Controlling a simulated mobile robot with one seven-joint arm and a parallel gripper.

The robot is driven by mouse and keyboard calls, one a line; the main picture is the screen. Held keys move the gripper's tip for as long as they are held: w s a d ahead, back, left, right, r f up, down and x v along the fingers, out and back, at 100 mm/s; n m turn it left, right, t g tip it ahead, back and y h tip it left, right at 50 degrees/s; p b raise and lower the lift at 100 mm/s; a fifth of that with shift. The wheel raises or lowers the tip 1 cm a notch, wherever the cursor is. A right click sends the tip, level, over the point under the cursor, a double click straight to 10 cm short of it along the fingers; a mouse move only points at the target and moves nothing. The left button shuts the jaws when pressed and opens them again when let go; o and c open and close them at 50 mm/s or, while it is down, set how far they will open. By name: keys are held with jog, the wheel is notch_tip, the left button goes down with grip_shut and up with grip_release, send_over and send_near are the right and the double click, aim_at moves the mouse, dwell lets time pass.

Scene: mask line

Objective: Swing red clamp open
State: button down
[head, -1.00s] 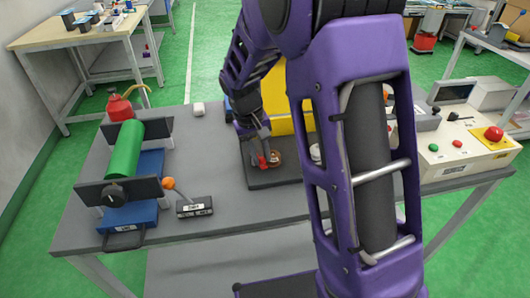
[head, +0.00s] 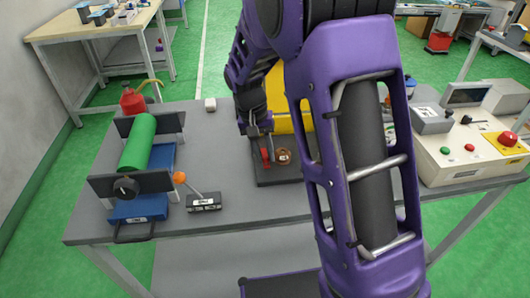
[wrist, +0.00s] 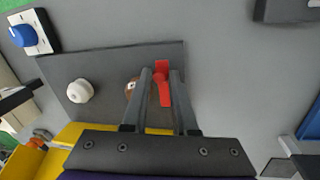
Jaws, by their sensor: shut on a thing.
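The red clamp (head: 265,157) sits on a dark base plate (head: 278,175) on the grey table. A copper-coloured round part (head: 284,156) lies just right of it in the head view. In the wrist view the red clamp (wrist: 163,90) lies between the two grey fingers of my gripper (wrist: 161,78), with its wider end showing at the fingertips. The copper part (wrist: 131,88) is partly hidden behind the left finger. My gripper (head: 258,136) is shut on the red clamp from above. Its exact contact is small in the head view.
A white knob (wrist: 80,91) stands on the plate, with a yellow bin (wrist: 85,135) close by. A green roller (head: 138,143) in a blue fixture and a small lever box (head: 203,202) are at left. A control panel (head: 465,150) is at right.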

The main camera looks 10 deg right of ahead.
jog(key=c, duration=0.7)
grip_release()
jog(key=a+r+p, duration=0.2)
jog(key=a+r, duration=0.1)
jog(key=r, duration=1.4)
jog(key=shift+w+a+p, duration=0.2)
jog(key=shift+w+p, duration=0.1)
jog(key=shift+w, duration=0.05)
jog(key=shift+a, duration=0.1)
